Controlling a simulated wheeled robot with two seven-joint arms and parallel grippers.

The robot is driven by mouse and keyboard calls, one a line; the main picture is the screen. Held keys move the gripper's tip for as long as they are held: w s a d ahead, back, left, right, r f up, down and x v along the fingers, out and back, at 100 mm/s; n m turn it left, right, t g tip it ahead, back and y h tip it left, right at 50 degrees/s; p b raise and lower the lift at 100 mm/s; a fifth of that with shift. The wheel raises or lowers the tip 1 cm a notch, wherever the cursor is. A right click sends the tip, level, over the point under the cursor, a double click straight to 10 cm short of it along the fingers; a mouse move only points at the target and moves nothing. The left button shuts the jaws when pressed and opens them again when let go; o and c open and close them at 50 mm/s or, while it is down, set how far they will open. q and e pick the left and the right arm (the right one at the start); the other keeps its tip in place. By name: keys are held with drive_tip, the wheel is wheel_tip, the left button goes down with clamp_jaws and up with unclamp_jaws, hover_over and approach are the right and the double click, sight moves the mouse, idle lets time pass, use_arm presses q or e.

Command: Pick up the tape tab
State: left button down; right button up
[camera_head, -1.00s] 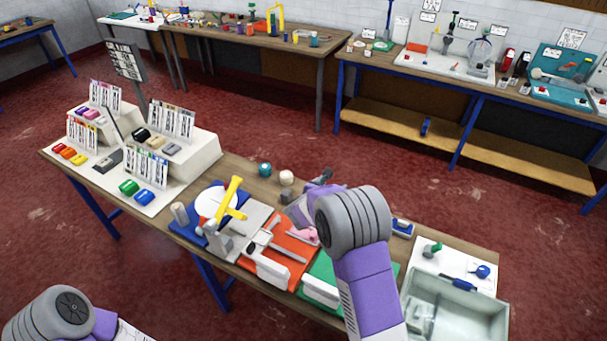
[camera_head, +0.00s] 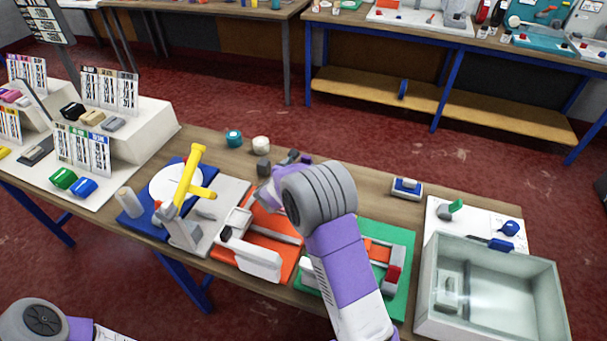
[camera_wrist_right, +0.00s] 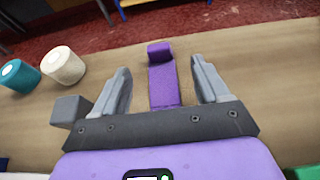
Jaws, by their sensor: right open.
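A purple strip (camera_wrist_right: 164,85) with a raised block at its far end lies on the wooden table in the right wrist view; it looks like the tape tab. My right gripper (camera_wrist_right: 162,68) is open, with one finger on each side of the strip. I see gaps between the fingers and the strip. In the head view my right wrist hides most of this spot. My left arm (camera_head: 40,322) shows only at the bottom left corner, and its gripper is out of view.
A grey block (camera_wrist_right: 69,112) sits just left of my right gripper. A teal spool (camera_wrist_right: 18,75) and a cream spool (camera_wrist_right: 63,66) stand farther left. Blue, orange and green mats with fixtures lie in front, and a pale tray (camera_head: 545,290) stands at the right.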

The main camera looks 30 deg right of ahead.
sight(305, 159)
drive_tip(key=shift+w+d+f, duration=0.25)
drive_tip(key=shift+f, duration=0.2)
drive_tip(key=b+x, duration=0.1)
drive_tip(key=x, duration=0.6)
drive_tip(key=shift+w+r+b, duration=0.1)
drive_tip(key=shift+r+b, duration=0.1)
drive_tip(key=shift+b, duration=0.15)
drive_tip(key=shift+a, duration=0.1)
drive_tip(key=shift+c, duration=0.3)
drive_tip(key=shift+r, duration=0.1)
drive_tip(key=c, duration=1.1)
